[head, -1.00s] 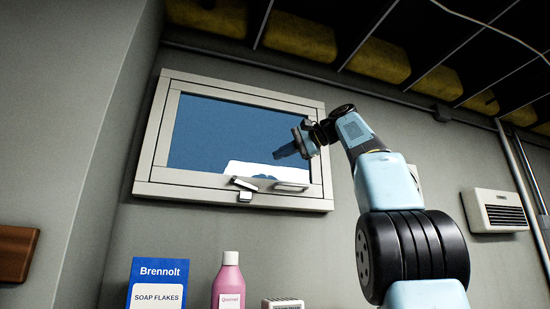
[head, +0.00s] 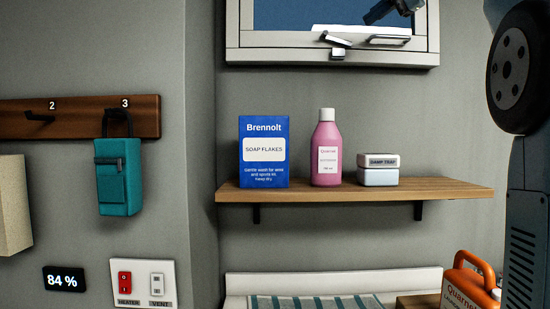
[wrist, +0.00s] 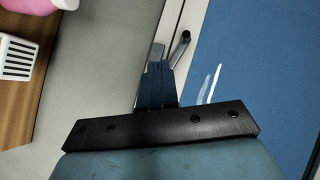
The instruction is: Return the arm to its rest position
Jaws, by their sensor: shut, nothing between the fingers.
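My gripper (wrist: 158,70) shows in the wrist view with its blue fingers together and nothing between them. The fingers point up the picture towards the window frame (wrist: 170,25) and its metal latch (wrist: 180,47); I cannot tell whether they touch it. In the head view, part of my gripper (head: 376,16) shows at the top edge, in front of the lower part of the window pane (head: 465,12). The rest of the hand and the forearm are cut off above. Part of my arm stands along the right edge.
Below the window, a wooden shelf (head: 450,191) holds a soap flakes box (head: 264,172), a pink bottle (head: 326,160) and a damp trap (head: 379,177). An orange container (head: 470,285) stands lower right. A teal pouch (head: 118,190) hangs from a hook rail (head: 75,117) at left.

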